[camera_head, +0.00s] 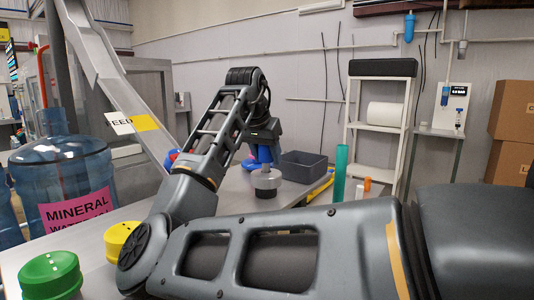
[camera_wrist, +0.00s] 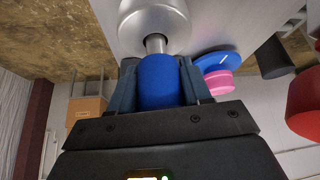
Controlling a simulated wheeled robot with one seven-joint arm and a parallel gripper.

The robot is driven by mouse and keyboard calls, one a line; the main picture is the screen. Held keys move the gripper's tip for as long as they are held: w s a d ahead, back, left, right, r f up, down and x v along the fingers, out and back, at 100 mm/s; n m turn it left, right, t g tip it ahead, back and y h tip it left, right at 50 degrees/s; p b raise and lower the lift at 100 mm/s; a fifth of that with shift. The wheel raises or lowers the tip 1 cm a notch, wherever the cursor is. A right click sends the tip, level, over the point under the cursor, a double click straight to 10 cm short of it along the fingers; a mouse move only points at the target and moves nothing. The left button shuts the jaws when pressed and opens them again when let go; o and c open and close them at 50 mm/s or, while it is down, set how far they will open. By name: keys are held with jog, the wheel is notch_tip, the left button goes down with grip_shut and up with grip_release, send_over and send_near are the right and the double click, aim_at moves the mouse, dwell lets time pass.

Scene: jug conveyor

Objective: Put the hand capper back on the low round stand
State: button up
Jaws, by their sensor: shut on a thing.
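The hand capper has a blue handle and a silver bell-shaped head (camera_head: 267,179). My gripper (camera_head: 264,150) is shut on the blue handle, with the head hanging below it over the table. In the wrist view the blue handle (camera_wrist: 160,82) sits between my two fingers, and the silver head (camera_wrist: 155,22) is beyond them. A dark round piece (camera_head: 266,193) shows right under the head. I cannot tell whether it is the low round stand or the capper's own underside, nor whether there is a gap.
A grey bin (camera_head: 305,166) stands behind right of the capper, a teal cylinder (camera_head: 341,172) further right. Blue and pink caps (camera_wrist: 212,66) lie nearby. Green (camera_head: 50,275) and yellow (camera_head: 122,240) caps and a water jug (camera_head: 66,180) are at left. My arm hides much of the table.

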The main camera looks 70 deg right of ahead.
jog(key=shift+f, duration=0.5)
jog(key=o, duration=1.2)
jog(key=shift+r, duration=0.25)
jog(key=b+v, duration=0.1)
jog(key=v, duration=1.1)
jog(key=shift+s+r, duration=0.1)
jog(key=shift+r, duration=0.25)
jog(key=shift+s, duration=0.1)
